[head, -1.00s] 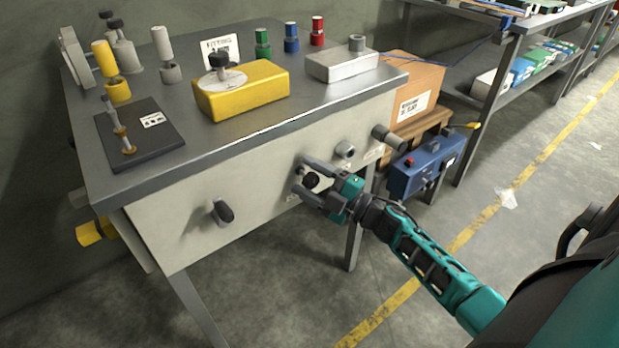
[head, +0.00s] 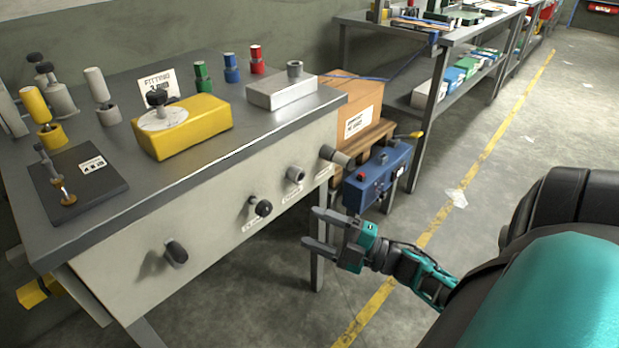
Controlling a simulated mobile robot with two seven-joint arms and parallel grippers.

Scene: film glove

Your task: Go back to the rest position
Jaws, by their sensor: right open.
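My right gripper (head: 318,229) is open and empty, in the lower middle of the head view. It is in front of the table's front panel (head: 215,228), to the right of a black knob (head: 263,208) on that panel, and apart from it. My teal and black right arm comes in from the lower right. My left gripper is not in view.
The metal table (head: 255,135) bears a yellow box (head: 205,123), a grey block (head: 280,92) and several coloured fittings. Knobs and stubs jut from its front panel. A blue box (head: 378,178) stands right of it.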

